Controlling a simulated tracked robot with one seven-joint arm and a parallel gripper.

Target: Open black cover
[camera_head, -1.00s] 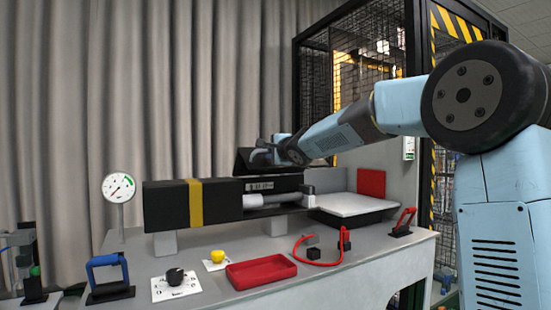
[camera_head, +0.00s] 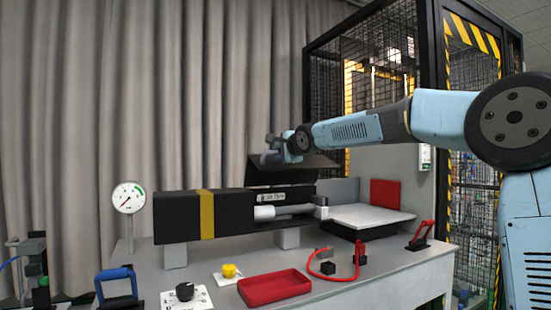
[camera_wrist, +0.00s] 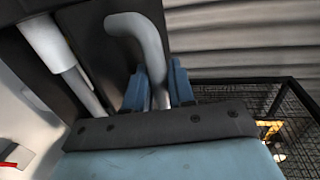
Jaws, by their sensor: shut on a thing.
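The black cover (camera_head: 292,174) stands raised and tilted along the back of the long black housing (camera_head: 180,217). The housing's opening shows a white and grey cylinder (camera_head: 275,212). My gripper (camera_head: 270,157) is at the cover's upper left in the head view. In the wrist view, my gripper's blue fingers (camera_wrist: 158,92) are shut around the bent grey handle (camera_wrist: 146,42) of the cover. The dark cover surface also shows in the wrist view (camera_wrist: 84,30). The fingertips are partly hidden behind the handle and my wrist.
A dial gauge (camera_head: 128,198) stands at the left. A red tray (camera_head: 275,288), a yellow knob (camera_head: 229,270), a black knob (camera_head: 185,291) and a red cable (camera_head: 322,272) are on the front of the bench. A white plate (camera_head: 368,217) is at the right, with a mesh cage behind.

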